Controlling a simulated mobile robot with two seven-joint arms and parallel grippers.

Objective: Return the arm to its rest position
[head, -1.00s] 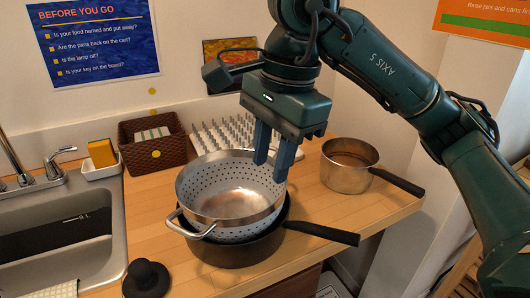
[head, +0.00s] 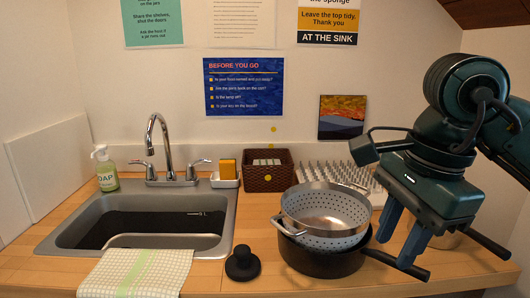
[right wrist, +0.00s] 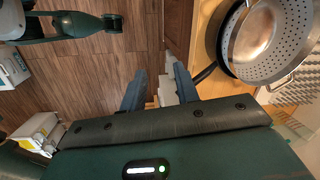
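My right gripper (head: 400,243) hangs at the right of the head view, in front of the counter's right end. Its two blue fingers are apart with nothing between them, as the right wrist view (right wrist: 154,75) also shows. The colander (head: 330,215) sits in the dark pan (head: 325,262), to the left of the fingers and apart from them. In the right wrist view, part of my other arm shows at the top left; its gripper's opening cannot be made out. The left gripper is not in the head view.
The saucepan (head: 447,241) is partly hidden behind my right gripper; its handle points right. A spiked drying rack (head: 345,178) and a brown basket (head: 268,180) stand behind the colander. A black knob-shaped object (head: 242,264) is on the counter. In the wrist view, wooden floor (right wrist: 90,85) lies open.

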